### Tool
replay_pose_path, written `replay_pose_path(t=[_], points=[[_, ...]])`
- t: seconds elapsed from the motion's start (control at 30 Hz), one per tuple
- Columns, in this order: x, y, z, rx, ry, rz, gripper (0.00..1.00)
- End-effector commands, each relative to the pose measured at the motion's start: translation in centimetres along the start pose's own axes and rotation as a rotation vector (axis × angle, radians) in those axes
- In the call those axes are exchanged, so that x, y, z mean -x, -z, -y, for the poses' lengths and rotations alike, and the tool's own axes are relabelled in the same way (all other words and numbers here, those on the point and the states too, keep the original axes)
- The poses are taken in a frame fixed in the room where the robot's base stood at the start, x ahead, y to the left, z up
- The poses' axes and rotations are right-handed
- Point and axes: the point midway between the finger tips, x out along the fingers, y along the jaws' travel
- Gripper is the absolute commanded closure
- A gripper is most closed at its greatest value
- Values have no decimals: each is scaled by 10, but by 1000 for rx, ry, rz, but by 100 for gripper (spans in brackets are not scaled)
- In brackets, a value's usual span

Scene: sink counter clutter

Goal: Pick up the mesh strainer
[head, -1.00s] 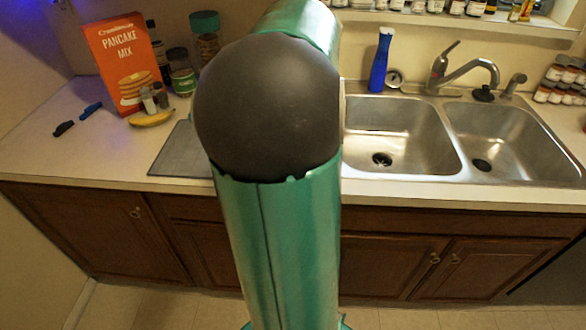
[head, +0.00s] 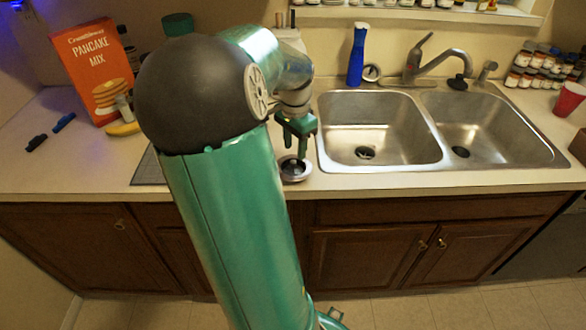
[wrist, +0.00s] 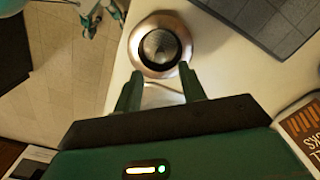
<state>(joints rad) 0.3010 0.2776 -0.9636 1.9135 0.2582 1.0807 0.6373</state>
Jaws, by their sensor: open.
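The mesh strainer (wrist: 160,45) is a small round metal piece with a wide shiny rim and a dark meshed bowl. It lies on the pale counter, left of the sink and near the front edge, as the head view (head: 295,170) shows. My gripper (wrist: 160,84) is open and empty. In the wrist view its two fingers point at the strainer's near rim, with the strainer just beyond the tips. In the head view my gripper (head: 299,133) hangs just above and behind the strainer. I cannot tell whether a fingertip touches the rim.
A grey mat (wrist: 270,25) lies beside the strainer. The double sink (head: 375,130) is to the right, with a blue bottle (head: 356,55) behind it. A pancake mix box (head: 92,70) stands at the left. A printed item (wrist: 302,128) is at the wrist view's right edge.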

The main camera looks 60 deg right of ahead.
Motion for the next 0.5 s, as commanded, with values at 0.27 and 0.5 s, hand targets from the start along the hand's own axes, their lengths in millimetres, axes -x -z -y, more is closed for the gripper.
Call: replay_pose_path(t=[0.27,0.5], points=[[-41,-4,1,1,-3,1,59],[-46,-4,2,2,0,0,59]])
